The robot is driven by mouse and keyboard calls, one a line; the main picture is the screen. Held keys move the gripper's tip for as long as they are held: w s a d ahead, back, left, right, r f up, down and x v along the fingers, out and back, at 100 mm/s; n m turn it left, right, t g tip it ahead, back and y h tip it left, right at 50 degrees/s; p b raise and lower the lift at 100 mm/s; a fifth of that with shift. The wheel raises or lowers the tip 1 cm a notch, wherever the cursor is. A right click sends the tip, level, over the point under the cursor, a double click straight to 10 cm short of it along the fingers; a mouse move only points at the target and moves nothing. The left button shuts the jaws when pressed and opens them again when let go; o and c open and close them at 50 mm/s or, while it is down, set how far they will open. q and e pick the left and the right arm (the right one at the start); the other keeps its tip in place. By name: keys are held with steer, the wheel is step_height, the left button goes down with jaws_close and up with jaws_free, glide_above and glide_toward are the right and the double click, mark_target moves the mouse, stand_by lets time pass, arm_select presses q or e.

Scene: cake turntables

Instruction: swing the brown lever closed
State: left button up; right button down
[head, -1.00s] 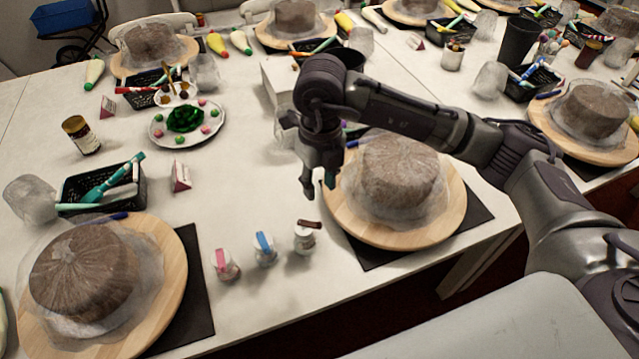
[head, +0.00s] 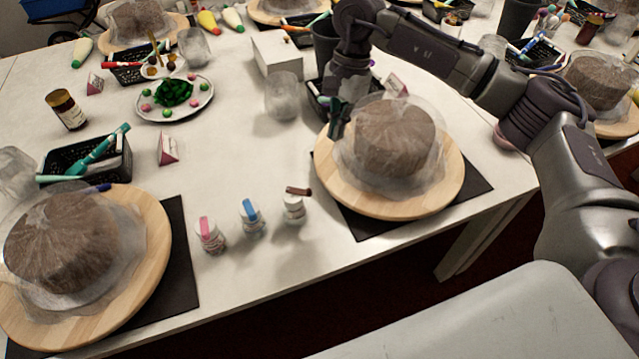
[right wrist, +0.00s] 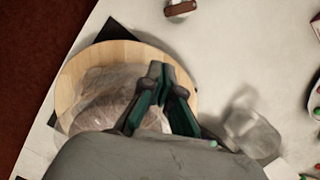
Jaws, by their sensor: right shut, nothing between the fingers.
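The brown lever (head: 298,191) sits on top of a small white jar (head: 293,212) near the table's front edge. It lies crosswise and reaches out to the right of the lid. The lever (right wrist: 181,8) also shows at the top edge of the right wrist view, where its jar is partly cut off. My right gripper (head: 337,128) is shut and empty. It is over the left side of the wooden turntable with the wrapped cake, behind and to the right of the lever, clear of it. My left gripper is not in view.
Jars with a pink lever (head: 205,228) and a blue lever (head: 250,210) stand to the left. The turntable (head: 440,197) with its cake (head: 395,140) is on the right. A clear cup (head: 283,98) and a white box (head: 277,55) stand behind.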

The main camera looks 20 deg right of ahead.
mark_target(299, 190)
steer(key=s+a+f+p, duration=0.3)
steer(key=a+f, duration=0.2)
steer(key=f, duration=0.4)
steer(key=shift+a+f+n+p, duration=0.2)
steer(key=shift+f+n+p, duration=0.15)
steer(key=shift+n+p, duration=0.05)
